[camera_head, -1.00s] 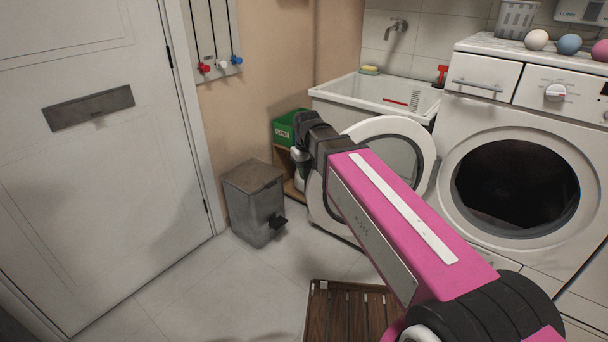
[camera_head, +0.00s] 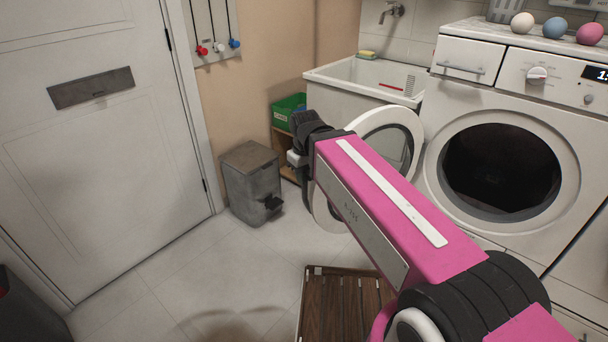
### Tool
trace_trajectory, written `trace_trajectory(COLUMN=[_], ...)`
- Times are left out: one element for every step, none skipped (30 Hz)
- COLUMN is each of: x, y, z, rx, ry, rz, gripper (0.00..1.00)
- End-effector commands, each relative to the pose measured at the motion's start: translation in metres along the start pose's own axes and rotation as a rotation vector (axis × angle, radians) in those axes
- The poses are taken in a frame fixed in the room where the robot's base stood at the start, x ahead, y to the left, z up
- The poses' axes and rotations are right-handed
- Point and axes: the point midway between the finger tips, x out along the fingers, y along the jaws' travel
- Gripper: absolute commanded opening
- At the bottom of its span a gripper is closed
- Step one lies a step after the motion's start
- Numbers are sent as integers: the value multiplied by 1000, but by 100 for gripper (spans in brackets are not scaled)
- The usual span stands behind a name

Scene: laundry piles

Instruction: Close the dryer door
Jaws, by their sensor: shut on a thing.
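The dryer door (camera_head: 398,131) is a round white-rimmed door with dark glass. It stands open to the left of the white dryer (camera_head: 574,170), whose round dark opening (camera_head: 502,172) is uncovered. My pink arm crosses in front of the door and hides much of its left and lower part. My arm's dark wrist end is at the door's left side. My gripper's fingers are hidden behind the arm, so I cannot see whether they touch the door.
A white sink (camera_head: 336,75) stands behind the door. A grey bin (camera_head: 250,180) and a green box (camera_head: 287,109) on a low shelf are to the left. A wooden slatted mat (camera_head: 340,300) lies in front. The tiled floor (camera_head: 175,290) at the left is mostly clear. Several balls sit on the dryer.

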Motion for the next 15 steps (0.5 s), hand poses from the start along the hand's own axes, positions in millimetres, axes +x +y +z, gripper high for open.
trace_trajectory(x=[0,0,0,0,0,0,0,0,0,0,0,0,0,0,0], y=[0,0,0,0,0,0,0,0,0,0,0,0,0,0,0], z=[0,0,0,0,0,0,0,0,0,0,0,0,0,0,0], rx=[1,1,1,1,1,1,0,0,0,0,0,0,0,0,0], ry=[1,1,1,1,1,1,1,1,1,1,1,1,1,1,0], rz=[-1,-1,-1,-1,-1,-1,-1,-1,-1,-1,-1,-1,-1,-1,-1], gripper=[0,0,0,0,27,40,45,45,45,45,45,45,45,45,45])
